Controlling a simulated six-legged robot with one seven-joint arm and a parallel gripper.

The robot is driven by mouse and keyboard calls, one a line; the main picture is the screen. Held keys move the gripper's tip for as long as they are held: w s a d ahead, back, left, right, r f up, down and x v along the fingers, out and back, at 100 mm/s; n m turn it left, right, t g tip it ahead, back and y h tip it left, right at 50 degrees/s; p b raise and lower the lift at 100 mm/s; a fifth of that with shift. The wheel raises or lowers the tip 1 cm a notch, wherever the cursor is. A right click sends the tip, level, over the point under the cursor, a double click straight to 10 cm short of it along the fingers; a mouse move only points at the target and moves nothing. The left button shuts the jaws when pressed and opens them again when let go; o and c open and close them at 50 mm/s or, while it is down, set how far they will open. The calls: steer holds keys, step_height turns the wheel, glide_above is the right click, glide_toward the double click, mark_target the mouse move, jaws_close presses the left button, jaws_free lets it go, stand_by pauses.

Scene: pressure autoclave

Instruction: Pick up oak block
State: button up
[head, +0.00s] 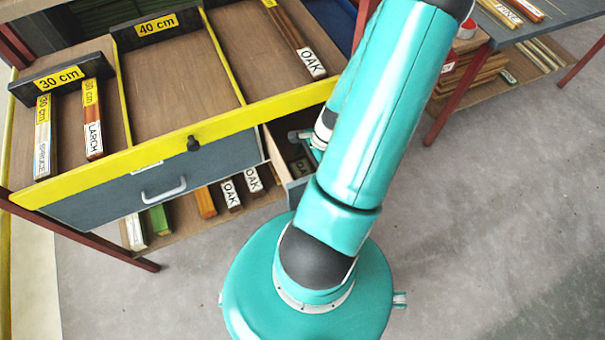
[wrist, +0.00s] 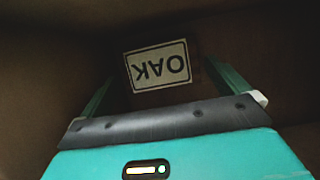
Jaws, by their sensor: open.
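An oak block with a white OAK label (wrist: 157,66) lies in front of my gripper (wrist: 163,90) in the wrist view, its label upside down there. My gripper's fingers are open, one on each side of the block. I cannot tell whether they touch it. In the head view, an open drawer (head: 279,168) under the yellow-edged table holds a dark block with an OAK label (head: 301,167). My arm hides part of the drawer and most of my gripper there.
Another oak piece (head: 300,45) lies on the yellow-edged tabletop (head: 165,80), near spruce and larch pieces (head: 92,118). A closed drawer (head: 160,180) is at the left. More oak pieces (head: 231,194) lie on the lower shelf. The floor (head: 480,200) at right is clear.

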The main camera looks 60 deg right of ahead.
steer(key=shift+x, duration=1.1)
steer(key=c, duration=0.9)
steer(key=shift+o, duration=0.2)
